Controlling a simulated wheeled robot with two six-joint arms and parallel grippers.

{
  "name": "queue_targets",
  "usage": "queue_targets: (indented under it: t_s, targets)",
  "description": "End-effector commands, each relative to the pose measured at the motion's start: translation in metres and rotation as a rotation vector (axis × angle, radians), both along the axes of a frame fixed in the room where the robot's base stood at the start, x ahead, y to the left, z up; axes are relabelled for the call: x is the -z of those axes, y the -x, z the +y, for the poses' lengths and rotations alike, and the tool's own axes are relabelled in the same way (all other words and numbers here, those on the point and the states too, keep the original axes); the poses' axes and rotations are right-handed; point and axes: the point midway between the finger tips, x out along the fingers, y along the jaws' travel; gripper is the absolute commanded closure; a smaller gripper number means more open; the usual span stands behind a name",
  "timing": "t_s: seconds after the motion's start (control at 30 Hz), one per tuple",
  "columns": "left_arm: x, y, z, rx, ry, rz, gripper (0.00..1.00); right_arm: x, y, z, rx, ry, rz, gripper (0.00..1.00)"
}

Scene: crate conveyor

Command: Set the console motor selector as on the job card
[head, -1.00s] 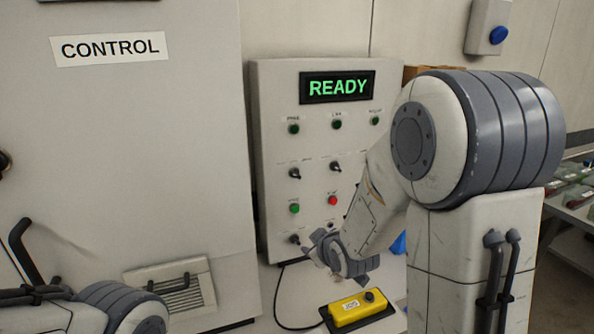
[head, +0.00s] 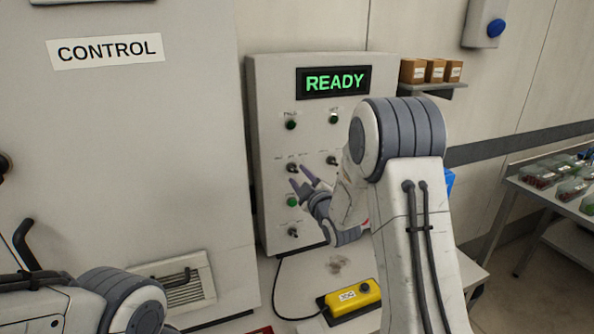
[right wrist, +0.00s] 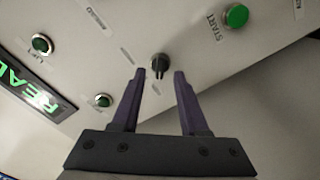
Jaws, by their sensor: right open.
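The console (head: 265,140) is a light grey panel with a lit READY display (head: 333,82). Black selector knobs sit on it: one at upper left (head: 292,168), one to its right (head: 331,160) and one at lower left (head: 292,231). My right gripper (head: 300,177) is open at the upper left knob. In the right wrist view, that knob (right wrist: 160,62) lies just beyond and between the open fingertips (right wrist: 160,75); I cannot tell any contact. Small knob labels are unreadable. I see no readable job card. My left gripper is out of view; only its arm shows.
A green START button (right wrist: 237,15) is close to the knob. Green lamps (head: 290,124) are above it. A yellow pendant (head: 352,297) with a cable lies on the ledge below. A CONTROL cabinet (head: 200,130) stands at left. Cartons (head: 435,71) sit on a shelf at right.

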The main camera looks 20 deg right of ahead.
Motion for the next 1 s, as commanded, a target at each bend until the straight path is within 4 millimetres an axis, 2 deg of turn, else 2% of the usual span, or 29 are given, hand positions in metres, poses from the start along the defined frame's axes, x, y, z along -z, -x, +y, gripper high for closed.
queue_targets:
  t_s: [0.1,0.2,0.5,0.53,0.6,0.63,1.0]
  targets:
    - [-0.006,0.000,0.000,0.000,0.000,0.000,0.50,-0.001,-0.014,0.001,-0.001,-0.001,0.001,0.56]
    - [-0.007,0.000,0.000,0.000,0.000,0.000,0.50,0.000,-0.021,0.001,-0.001,-0.001,0.001,0.56]
    - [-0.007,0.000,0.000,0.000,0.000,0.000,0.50,0.000,-0.023,0.001,0.001,-0.001,0.001,0.56]
    - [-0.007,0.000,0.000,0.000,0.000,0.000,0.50,0.000,-0.023,0.001,0.001,-0.001,0.001,0.64]
    - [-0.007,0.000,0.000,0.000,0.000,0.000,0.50,0.000,-0.023,0.001,0.001,-0.001,0.001,0.91]
    - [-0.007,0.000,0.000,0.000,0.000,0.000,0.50,0.000,-0.023,0.001,0.001,-0.001,0.001,1.00]
    - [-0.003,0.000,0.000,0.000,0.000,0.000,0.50,0.002,-0.023,0.001,0.000,-0.025,0.002,1.00]
